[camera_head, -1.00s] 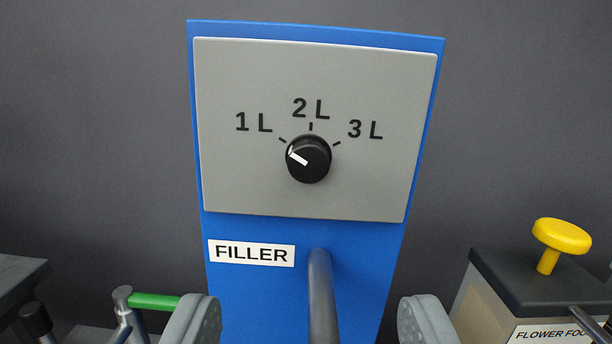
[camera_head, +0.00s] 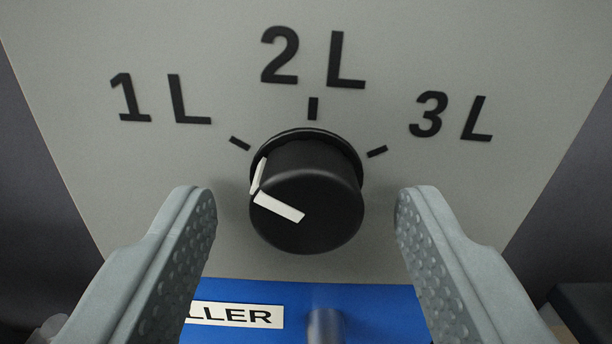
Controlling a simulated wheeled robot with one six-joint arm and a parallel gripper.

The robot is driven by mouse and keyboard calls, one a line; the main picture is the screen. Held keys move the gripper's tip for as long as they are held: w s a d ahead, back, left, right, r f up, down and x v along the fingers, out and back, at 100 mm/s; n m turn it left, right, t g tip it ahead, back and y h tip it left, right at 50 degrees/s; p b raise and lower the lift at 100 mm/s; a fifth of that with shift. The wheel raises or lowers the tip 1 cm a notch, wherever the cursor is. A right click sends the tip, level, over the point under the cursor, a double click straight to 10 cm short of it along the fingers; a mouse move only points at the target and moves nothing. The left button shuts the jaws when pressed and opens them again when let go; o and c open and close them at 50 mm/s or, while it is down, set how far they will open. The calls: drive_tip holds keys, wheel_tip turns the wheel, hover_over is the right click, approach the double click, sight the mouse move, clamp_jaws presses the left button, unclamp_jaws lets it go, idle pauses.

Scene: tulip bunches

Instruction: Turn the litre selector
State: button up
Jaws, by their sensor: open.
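The litre selector is a round black knob (camera_head: 318,218) with a white pointer line on its face and side. It sits on a grey panel (camera_head: 380,60) marked 1 L, 2 L and 3 L, each with a black tick. The white line points up and left, toward the 1 L side. My gripper (camera_head: 306,215) is open, with one grey finger left of the knob and one right of it. A gap shows between each finger and the knob, and neither appears to touch it.
Below the grey panel is the blue filler body (camera_head: 375,305) with a partly hidden white FILLER label (camera_head: 237,315). A grey pipe (camera_head: 325,326) stands out below the knob. A dark object (camera_head: 588,312) shows at the lower right edge.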

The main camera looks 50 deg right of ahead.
drive_tip(key=shift+w+d, duration=0.15)
drive_tip(key=c, duration=1)
